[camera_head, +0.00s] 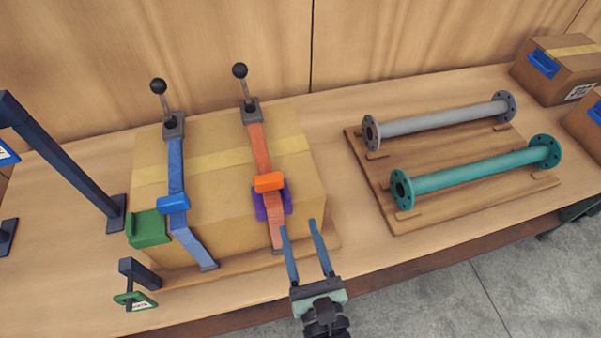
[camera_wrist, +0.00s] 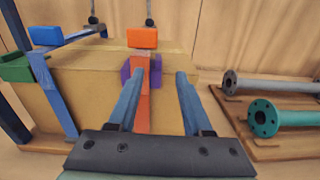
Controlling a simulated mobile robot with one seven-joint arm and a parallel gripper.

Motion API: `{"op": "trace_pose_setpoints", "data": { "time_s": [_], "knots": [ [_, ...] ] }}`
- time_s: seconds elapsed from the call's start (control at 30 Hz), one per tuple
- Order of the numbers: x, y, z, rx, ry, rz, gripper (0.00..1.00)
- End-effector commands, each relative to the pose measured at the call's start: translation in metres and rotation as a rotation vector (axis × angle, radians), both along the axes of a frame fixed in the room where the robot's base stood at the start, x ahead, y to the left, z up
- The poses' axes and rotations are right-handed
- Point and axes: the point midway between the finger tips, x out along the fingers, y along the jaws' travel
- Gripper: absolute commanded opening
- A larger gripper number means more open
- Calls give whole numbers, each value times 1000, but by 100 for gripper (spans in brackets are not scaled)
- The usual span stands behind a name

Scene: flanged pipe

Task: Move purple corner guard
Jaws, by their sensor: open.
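The purple corner guard (camera_head: 260,205) sits on the front top edge of a cardboard box (camera_head: 222,215), under an orange strap (camera_head: 259,150) with an orange buckle (camera_head: 270,182). In the wrist view the purple corner guard (camera_wrist: 127,73) shows on both sides of the strap, partly hidden by it and by my left finger. My gripper (camera_head: 302,225) is open and empty in front of the box, its fingers pointing toward the box front just right of the strap. In the wrist view my gripper (camera_wrist: 160,80) has its fingers spread, with the guard near the left finger.
Two levers (camera_head: 241,85) stand behind. A wooden rack (camera_head: 385,190) at right holds a grey pipe (camera_head: 440,120) and a teal pipe (camera_head: 475,170). Bare table lies between box and rack.

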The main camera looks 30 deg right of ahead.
Motion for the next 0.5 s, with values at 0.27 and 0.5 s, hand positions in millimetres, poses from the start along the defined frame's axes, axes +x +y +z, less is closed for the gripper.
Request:
{"op": "trace_pose_setpoints", "data": {
  "time_s": [0.27,0.5],
  "knots": [
    [-4,3,-4,-36,16,9,50],
    [0,2,-3,-34,14,9,50]
  ]
}}
